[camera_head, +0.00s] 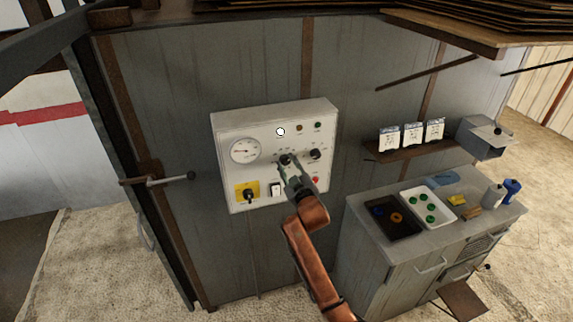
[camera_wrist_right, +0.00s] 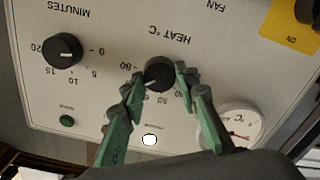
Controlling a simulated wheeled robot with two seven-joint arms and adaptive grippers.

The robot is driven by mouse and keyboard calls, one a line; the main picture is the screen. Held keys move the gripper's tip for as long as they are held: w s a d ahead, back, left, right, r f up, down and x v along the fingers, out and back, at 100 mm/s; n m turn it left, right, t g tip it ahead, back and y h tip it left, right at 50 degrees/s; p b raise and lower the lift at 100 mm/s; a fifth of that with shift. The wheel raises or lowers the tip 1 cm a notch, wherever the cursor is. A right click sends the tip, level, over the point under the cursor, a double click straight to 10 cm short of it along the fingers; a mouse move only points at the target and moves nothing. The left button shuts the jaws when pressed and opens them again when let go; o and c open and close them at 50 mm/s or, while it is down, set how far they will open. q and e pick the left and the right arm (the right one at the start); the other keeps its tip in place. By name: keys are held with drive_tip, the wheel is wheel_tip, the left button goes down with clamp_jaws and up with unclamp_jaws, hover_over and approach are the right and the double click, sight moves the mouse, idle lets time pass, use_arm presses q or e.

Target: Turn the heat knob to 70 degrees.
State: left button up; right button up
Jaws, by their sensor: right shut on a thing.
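The heat knob (camera_head: 285,159) is a black round knob on the white control panel (camera_head: 228,122). In the right wrist view, which shows the panel upside down, the heat knob (camera_wrist_right: 159,73) sits between my fingertips. Its white pointer line aims to the lower left, on the side between the 80 and the lower numbers. The 70 mark seems covered by a finger. My right gripper (camera_head: 288,168) reaches up from below, and its green fingers (camera_wrist_right: 160,79) are shut on the knob's two sides. My left gripper is not in view.
The minutes knob (camera_head: 316,154) is close beside the heat knob. A dial gauge (camera_head: 245,150), a yellow switch plate (camera_head: 240,189), a rocker switch (camera_head: 276,188) and a red button (camera_head: 315,180) share the panel. A cabinet (camera_head: 390,262) with trays stands at right.

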drive_tip(key=shift+f, duration=0.15)
drive_tip(key=o, duration=1.2)
drive_tip(key=shift+c, duration=0.2)
drive_tip(key=v, duration=1.2)
